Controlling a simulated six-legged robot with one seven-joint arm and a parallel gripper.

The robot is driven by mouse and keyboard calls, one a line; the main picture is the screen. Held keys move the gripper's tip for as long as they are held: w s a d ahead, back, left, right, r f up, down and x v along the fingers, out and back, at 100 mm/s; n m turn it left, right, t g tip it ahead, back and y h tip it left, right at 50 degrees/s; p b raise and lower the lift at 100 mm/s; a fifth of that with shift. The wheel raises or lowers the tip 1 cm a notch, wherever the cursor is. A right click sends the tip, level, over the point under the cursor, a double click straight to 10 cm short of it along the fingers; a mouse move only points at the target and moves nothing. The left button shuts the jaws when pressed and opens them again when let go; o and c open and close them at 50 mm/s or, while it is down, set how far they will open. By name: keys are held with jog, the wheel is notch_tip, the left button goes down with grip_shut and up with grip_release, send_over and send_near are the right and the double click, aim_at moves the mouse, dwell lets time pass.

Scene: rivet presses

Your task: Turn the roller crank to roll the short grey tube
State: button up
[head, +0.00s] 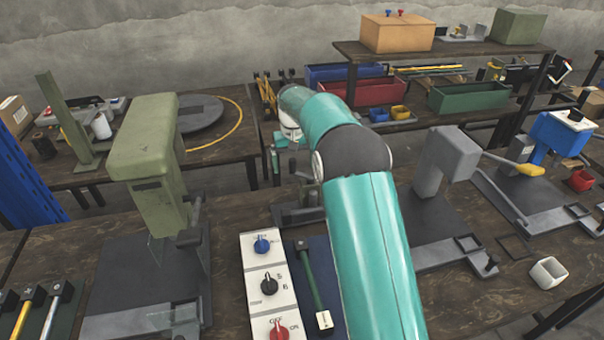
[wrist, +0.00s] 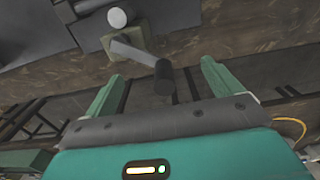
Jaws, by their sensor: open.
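In the wrist view a crank with a flat grey arm (wrist: 131,50) and a dark cylindrical handle (wrist: 163,80) juts from a squarish greenish block (wrist: 112,42) at the bench edge. This looks like the roller crank. A pale round end (wrist: 119,17) shows above the block; I cannot tell whether it is the short grey tube or part of the roller. My gripper (wrist: 163,70) is open, its two green fingers apart on either side of the handle. Contact with the handle cannot be made out. In the head view my arm hides most of the gripper and the crank.
A green press (head: 150,160) stands left on the near bench, with a switch panel (head: 268,285) beside my arm. A grey press (head: 440,165) and a blue press (head: 560,132) stand right. A shelf with red (head: 375,92) and green (head: 468,96) bins stands behind.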

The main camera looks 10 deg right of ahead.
jog(key=shift+r, duration=3.5)
jog(key=shift+s+r, duration=0.15)
jog(key=shift+r, duration=0.2)
jog(key=s+a+r+t, duration=0.1)
jog(key=s+r, duration=0.6)
jog(key=s, duration=0.3)
jog(key=s+r+t, duration=0.2)
jog(key=s+r, duration=0.4)
jog(key=s, duration=0.4)
jog(key=s+f+t, duration=0.1)
jog(key=s+f, duration=0.1)
jog(key=s, duration=0.9)
jog(key=s+f+t, duration=0.1)
jog(key=s+f, duration=0.2)
jog(key=s, duration=0.7)
jog(key=shift+s+a+f+t, duration=0.15)
jog(key=shift+s+f+t, duration=0.15)
jog(key=shift+s+f, duration=0.1)
